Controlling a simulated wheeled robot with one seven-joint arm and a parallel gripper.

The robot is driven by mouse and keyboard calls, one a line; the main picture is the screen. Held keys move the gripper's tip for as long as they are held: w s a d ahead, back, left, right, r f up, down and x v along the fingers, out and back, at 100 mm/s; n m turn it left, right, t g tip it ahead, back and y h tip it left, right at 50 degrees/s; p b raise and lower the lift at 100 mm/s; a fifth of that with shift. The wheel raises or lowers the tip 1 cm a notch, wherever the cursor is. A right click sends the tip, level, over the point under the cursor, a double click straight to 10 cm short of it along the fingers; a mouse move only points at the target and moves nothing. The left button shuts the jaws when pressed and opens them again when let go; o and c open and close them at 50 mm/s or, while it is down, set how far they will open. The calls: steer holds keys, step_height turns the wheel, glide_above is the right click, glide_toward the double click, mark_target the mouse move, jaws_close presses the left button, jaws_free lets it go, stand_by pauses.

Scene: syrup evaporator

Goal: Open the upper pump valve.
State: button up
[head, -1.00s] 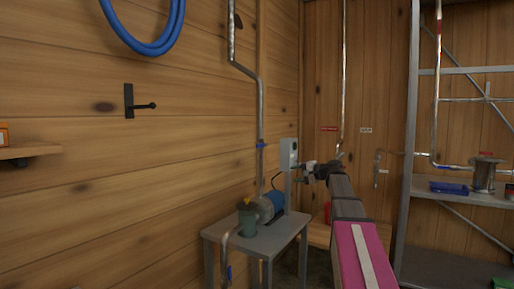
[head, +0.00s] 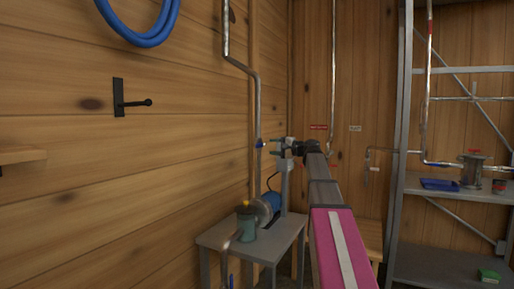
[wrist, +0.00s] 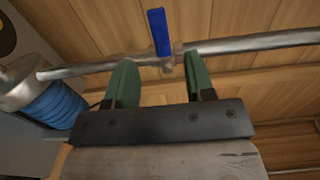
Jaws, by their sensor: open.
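The upper pump valve (head: 260,143) is a small blue-handled valve on the metal pipe that runs up the wooden wall above the pump. In the wrist view its blue lever (wrist: 158,32) stands crosswise to the pipe (wrist: 255,45). My gripper (head: 275,147) is just right of the valve in the head view. In the wrist view my gripper (wrist: 160,60) is open, with one green finger on each side of the valve body and the lever beyond the fingertips. Nothing is held. I cannot tell whether the fingers touch the pipe.
A lower blue valve handle (head: 230,281) shows beside the table. A black wall hook (head: 130,103) and blue hose (head: 140,35) are left. A metal shelf (head: 450,195) stands right.

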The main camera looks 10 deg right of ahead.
mark_target(260, 146)
steer(key=x, duration=0.8)
jaws_close()
